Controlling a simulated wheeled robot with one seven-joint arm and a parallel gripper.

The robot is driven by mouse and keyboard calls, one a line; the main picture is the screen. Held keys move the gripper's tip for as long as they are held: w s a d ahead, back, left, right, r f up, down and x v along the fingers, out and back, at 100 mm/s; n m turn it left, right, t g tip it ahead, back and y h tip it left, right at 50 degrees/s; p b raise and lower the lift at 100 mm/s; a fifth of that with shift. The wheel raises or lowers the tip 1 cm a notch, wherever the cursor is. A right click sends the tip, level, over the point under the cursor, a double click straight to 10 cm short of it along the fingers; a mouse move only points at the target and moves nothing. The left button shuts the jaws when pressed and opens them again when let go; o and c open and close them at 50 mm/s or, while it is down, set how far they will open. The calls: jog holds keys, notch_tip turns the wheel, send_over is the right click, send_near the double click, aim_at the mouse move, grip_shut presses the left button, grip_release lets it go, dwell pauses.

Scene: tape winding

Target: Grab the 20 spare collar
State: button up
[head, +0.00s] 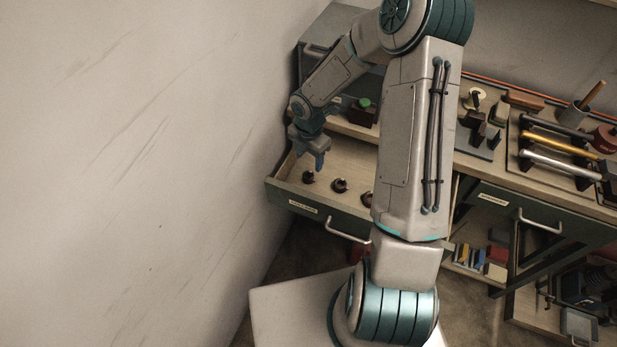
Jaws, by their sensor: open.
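Three small dark reddish-brown collars lie in a row in an open drawer (325,208): a left collar (308,177), a middle collar (340,185) and a right collar (367,198), which my arm partly hides. No size marks can be read, so I cannot tell which one is the 20 spare collar. My gripper (319,163) is open and points down over the drawer's left part, just above and to the right of the left collar in the picture. Its fingers look small and empty. Whether they touch anything cannot be told.
The drawer front has a label and a handle (349,234). A wall (150,150) stands close on the left. A dark box with a green knob (364,103) sits on the worktop behind.

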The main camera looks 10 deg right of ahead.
aim_at(308, 175)
jog(key=shift+f, duration=4)
jog(key=shift+a, duration=0.1)
jog(key=c, duration=1.1)
